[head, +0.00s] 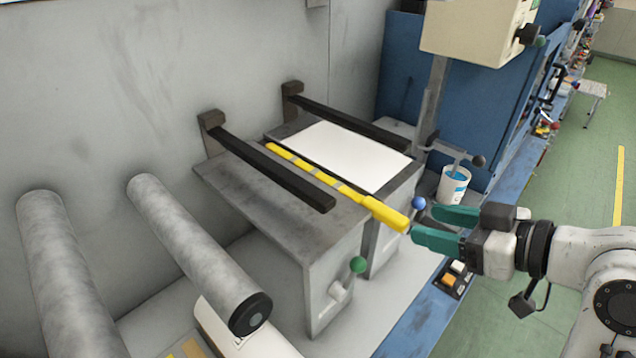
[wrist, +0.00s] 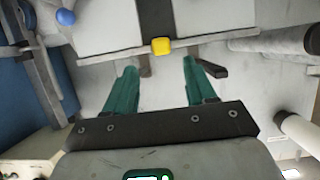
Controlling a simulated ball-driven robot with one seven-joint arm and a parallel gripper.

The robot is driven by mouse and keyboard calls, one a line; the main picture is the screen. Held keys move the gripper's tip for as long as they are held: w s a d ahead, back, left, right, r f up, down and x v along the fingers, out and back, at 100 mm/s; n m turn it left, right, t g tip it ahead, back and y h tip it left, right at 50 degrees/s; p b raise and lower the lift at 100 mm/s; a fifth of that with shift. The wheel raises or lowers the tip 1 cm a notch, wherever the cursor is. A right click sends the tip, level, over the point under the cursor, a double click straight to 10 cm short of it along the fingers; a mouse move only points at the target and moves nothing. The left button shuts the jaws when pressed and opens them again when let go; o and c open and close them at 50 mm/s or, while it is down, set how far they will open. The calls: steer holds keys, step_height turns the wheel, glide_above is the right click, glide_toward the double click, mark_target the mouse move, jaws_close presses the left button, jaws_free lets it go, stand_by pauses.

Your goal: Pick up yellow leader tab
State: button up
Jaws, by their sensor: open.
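The yellow leader tab (head: 387,213) is the thick near end of a long yellow strip with grey bands. The strip lies along the gap between two grey tables, and the tab sticks out past their front edge. In the wrist view the tab's end (wrist: 161,46) shows as a small yellow square. My gripper (head: 425,222) has teal fingers, open and empty, just to the right of the tab and pointing at it. In the wrist view my gripper (wrist: 159,67) has the tab lined up between and beyond its fingertips; whether they overlap it is unclear.
Two black bars (head: 275,172) reach out over the tables, and a white sheet (head: 345,152) lies on the right one. A blue knob (head: 418,203) stands close to my upper finger. A green knob (head: 357,264) is below. Grey rollers (head: 190,245) are at left.

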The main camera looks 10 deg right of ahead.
mark_target(397, 216)
steer(key=shift+a+p+x, duration=0.2)
steer(key=shift+p+x, duration=0.5)
steer(key=shift+x, duration=2.6)
steer(key=shift+s, duration=0.1)
steer(key=shift+c, duration=0.2)
jaws_close()
steer(key=shift+r, duration=0.1)
